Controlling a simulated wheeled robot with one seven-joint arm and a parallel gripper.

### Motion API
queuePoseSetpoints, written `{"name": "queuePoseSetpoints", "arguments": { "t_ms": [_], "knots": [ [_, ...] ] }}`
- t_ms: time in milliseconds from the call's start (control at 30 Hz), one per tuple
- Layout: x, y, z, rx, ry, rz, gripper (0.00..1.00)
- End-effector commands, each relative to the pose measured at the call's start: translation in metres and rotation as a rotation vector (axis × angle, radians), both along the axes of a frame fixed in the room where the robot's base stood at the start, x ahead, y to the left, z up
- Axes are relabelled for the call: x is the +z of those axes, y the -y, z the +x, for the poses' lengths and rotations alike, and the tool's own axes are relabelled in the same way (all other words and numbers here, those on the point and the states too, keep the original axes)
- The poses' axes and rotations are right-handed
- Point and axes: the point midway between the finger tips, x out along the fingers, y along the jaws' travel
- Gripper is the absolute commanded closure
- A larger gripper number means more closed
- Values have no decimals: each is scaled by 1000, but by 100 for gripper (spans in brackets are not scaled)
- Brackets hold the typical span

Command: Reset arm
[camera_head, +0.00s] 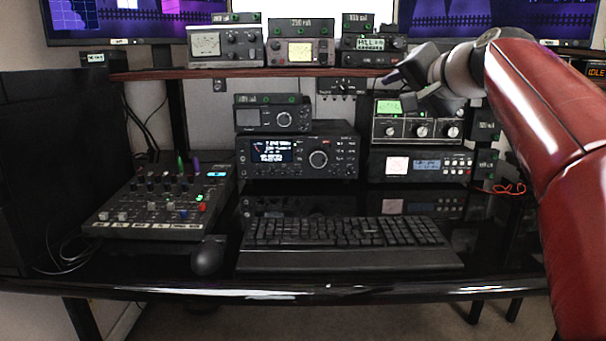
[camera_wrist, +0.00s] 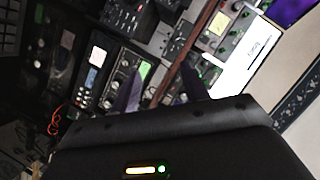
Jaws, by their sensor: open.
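The tuner's green meter (camera_wrist: 144,70) lies beyond the fingers there. My gripper seems apart from the tuner, though the exact gap cannot be told.
The wooden shelf (camera_head: 250,72) carries several small radios. A large transceiver (camera_head: 298,155) stands mid-desk, a mixer (camera_head: 160,203) at left. A keyboard (camera_head: 343,232) and mouse (camera_head: 208,256) lie in front. Monitors hang above. A red cable (camera_head: 508,188) lies at right.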

Motion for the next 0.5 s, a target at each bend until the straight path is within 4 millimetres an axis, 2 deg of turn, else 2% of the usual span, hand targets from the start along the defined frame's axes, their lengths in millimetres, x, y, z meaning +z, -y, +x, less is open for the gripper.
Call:
{"name": "queuePoseSetpoints", "arguments": {
  "t_ms": [267,367,500],
  "knots": [
    [-37,-13,-26,17,-78,-78,55],
    [-57,-19,-40,26,-117,-122,55],
    [-93,-27,-68,46,-188,-199,55]
  ]
}}
